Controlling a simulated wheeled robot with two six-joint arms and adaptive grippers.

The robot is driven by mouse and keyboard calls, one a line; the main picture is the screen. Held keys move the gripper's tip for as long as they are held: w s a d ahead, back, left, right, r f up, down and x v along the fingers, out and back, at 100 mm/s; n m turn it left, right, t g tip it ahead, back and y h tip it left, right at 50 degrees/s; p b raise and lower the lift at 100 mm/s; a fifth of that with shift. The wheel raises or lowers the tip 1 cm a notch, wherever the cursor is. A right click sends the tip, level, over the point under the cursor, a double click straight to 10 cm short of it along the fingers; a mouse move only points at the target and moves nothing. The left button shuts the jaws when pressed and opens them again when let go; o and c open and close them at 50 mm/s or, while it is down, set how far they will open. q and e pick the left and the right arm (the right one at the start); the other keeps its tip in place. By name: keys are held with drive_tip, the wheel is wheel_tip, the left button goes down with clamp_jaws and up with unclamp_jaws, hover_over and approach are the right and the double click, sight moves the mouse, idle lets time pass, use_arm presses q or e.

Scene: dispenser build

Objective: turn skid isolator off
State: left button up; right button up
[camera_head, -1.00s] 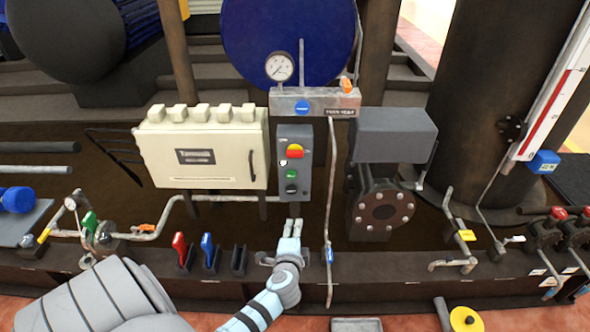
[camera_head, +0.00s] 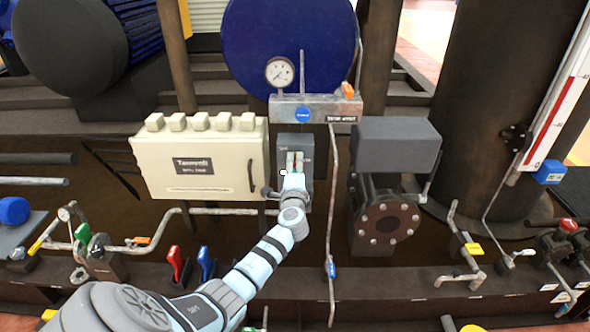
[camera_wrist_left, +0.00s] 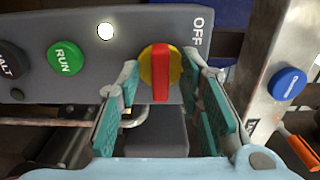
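The skid isolator is a red handle on a round yellow disc (camera_wrist_left: 161,72), seen in the left wrist view on a grey control box (camera_wrist_left: 85,25). Its handle lies across the box's long axis, and an "OFF" label stands near the box end at right. My left gripper (camera_wrist_left: 160,85) is open, with one teal-padded finger on each side of the handle; contact is not clear. In the head view, my left gripper (camera_head: 295,161) is in front of the grey box (camera_head: 294,142) and hides the isolator. My right gripper is not in view.
A green RUN button (camera_wrist_left: 65,57) and a white lamp (camera_wrist_left: 105,31) sit on the same box. A cream cabinet (camera_head: 200,165) stands close on the left. A vertical pipe (camera_head: 331,220) and a grey-topped flanged unit (camera_head: 395,145) stand to the right.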

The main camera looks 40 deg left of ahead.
use_arm(q)
drive_tip(key=shift+c, duration=0.4)
clamp_jaws()
